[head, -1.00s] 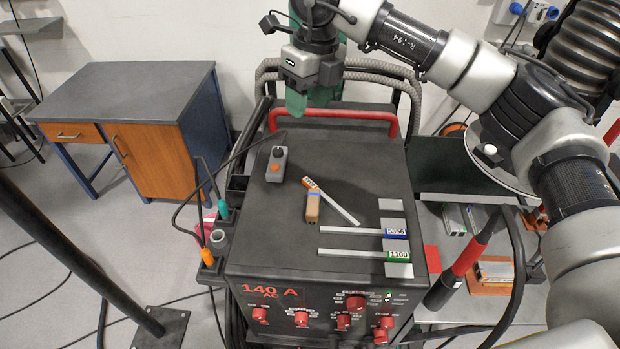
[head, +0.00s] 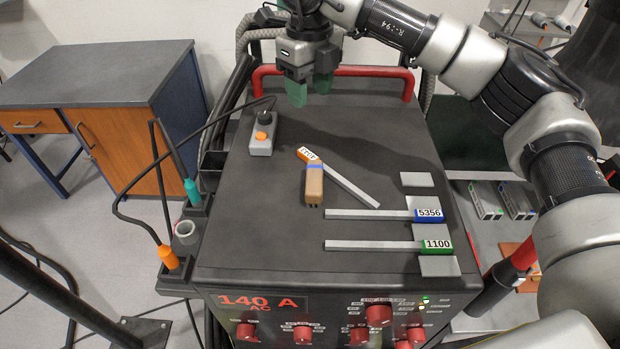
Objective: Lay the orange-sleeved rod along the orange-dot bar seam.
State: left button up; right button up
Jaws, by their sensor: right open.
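The orange-sleeved rod (head: 345,184) lies slanted on the dark top of the welding machine, its orange labelled end at the upper left. A tan block with a blue band (head: 314,187) is close beside that end; I cannot tell if they touch. A blue-sleeved rod marked 5356 (head: 370,214) and a green-sleeved rod marked 1100 (head: 375,245) lie to the right and nearer. My right gripper (head: 309,90) is open and empty, green fingertips down, above the back of the machine top, behind the orange sleeve. My left gripper is out of view. I cannot make out an orange-dot seam.
A grey box with an orange button (head: 262,138) and a cable sits at the machine top's left. A red handle (head: 262,82) runs along its back edge. The machine top's front left is clear.

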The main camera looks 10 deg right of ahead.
notch_tip(320, 180, down, 3)
jog(key=b, duration=0.1)
jog(key=p, duration=0.1)
send_over(309, 154)
jog(key=f, duration=0.5)
jog(key=shift+w+d, duration=0.2)
jog(key=shift+w, duration=0.15)
jog(key=f, duration=0.1)
jog(key=f+p, duration=0.1)
jog(key=f, duration=0.1)
jog(key=f+p, duration=0.1)
jog(key=shift+s+a+f, duration=0.2)
jog(key=shift+s+f, duration=0.05)
jog(key=shift+s, duration=0.1)
jog(key=shift+f, duration=0.45)
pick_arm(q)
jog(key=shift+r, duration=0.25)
pick_arm(e)
grip_shut()
